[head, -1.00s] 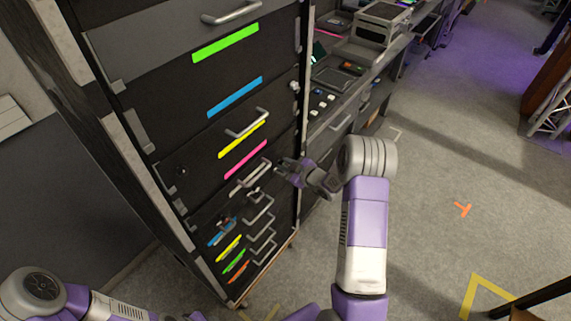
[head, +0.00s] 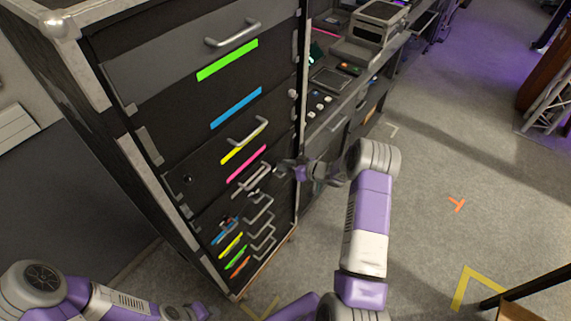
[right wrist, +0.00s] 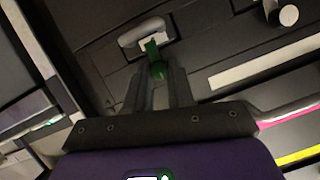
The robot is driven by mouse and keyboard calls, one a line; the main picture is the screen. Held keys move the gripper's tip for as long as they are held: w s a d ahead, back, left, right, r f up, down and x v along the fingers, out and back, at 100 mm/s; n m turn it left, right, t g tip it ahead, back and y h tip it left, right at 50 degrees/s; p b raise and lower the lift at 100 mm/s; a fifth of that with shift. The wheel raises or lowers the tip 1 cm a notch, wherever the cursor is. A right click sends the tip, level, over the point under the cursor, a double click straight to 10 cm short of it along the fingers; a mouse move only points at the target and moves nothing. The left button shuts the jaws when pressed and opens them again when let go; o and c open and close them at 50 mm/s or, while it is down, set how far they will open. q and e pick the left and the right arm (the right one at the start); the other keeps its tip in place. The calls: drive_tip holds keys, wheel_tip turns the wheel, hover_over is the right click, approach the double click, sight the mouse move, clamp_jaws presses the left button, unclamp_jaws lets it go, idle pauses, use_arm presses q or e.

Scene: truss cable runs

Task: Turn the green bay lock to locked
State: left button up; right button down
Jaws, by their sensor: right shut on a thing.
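The green bay lock (right wrist: 157,69) shows in the right wrist view as a small green knob with a narrow green tab above it, in front of a pale plate on a dark panel. My right gripper (right wrist: 157,82) is shut on the green lock, with one finger on each side of it. In the head view my right gripper (head: 282,169) is at the right edge of the black drawer cabinet (head: 165,110); the lock cannot be made out there. My left arm shows at the lower left of the head view, but its fingers are not visible.
The cabinet front carries metal handles (head: 238,34) and coloured strips, including a green strip (head: 228,61) and a pink strip (head: 246,165). A grey knob (right wrist: 288,15) is right of the lock. A workbench (head: 335,120) stands behind the gripper. Floor to the right is open.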

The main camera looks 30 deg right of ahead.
idle(0.5)
drive_tip(key=c, duration=1)
unclamp_jaws()
drive_tip(key=shift+s+d, duration=0.1)
drive_tip(key=v, duration=0.7)
drive_tip(key=shift+s+d+r+p, duration=0.1)
drive_tip(key=shift+s+p, duration=0.05)
drive_tip(key=shift+p, duration=0.15)
